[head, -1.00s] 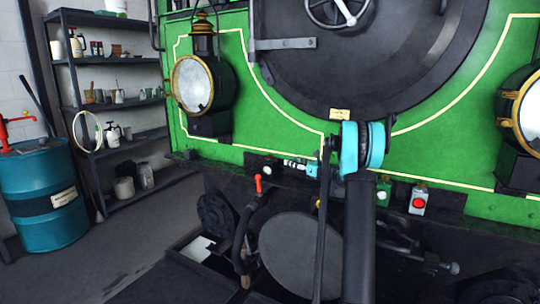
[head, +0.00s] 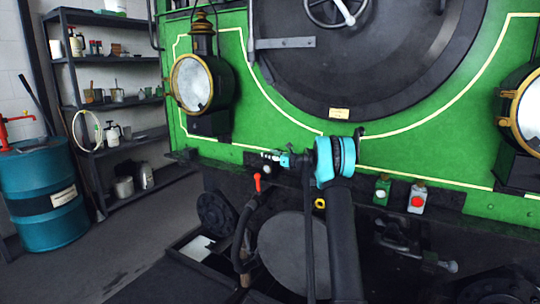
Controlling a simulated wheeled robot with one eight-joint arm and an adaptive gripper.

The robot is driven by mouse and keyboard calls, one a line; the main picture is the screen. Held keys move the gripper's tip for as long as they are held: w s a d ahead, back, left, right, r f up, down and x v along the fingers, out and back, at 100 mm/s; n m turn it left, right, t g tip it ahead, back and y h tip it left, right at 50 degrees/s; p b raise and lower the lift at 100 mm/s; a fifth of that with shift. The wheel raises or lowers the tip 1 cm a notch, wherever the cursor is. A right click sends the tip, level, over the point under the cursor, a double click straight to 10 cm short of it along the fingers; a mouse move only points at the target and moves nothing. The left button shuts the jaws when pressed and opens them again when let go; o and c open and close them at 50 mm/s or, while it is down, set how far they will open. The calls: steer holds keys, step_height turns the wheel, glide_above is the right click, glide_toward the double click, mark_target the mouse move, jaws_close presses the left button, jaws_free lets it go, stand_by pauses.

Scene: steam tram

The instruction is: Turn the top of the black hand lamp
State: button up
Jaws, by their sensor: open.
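A black lamp (head: 222,84) with a brass rim and pale round glass is on the green front plate at the left. A dark, brass-banded top (head: 203,41) with a thin wire handle rises above it. I cannot tell whether this top is part of the lamp or a separate hand lamp. My gripper (head: 266,156) is open, low in front of the plate, pointing left. It is below and to the right of the black lamp, well apart from it.
A red-topped lever (head: 258,182) and dark hose stand just below my gripper.

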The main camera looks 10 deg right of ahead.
steer(key=shift+c, duration=0.6)
jaws_close()
steer(key=shift+a, duration=0.1)
steer(key=m+t+h, duration=0.1)
steer(key=h, duration=0.1)
steer(key=m+t+h, duration=0.2)
steer(key=shift+a+m+h, duration=0.15)
steer(key=shift+m+h, duration=0.15)
steer(key=shift+h, duration=0.1)
steer(key=m+h, duration=0.3)
steer(key=h, duration=0.1)
steer(key=m+t+h, duration=0.1)
steer(key=m+h, duration=0.2)
steer(key=h, duration=0.2)
steer(key=shift+h, duration=0.4)
steer(key=shift+o, duration=0.6)
jaws_free()
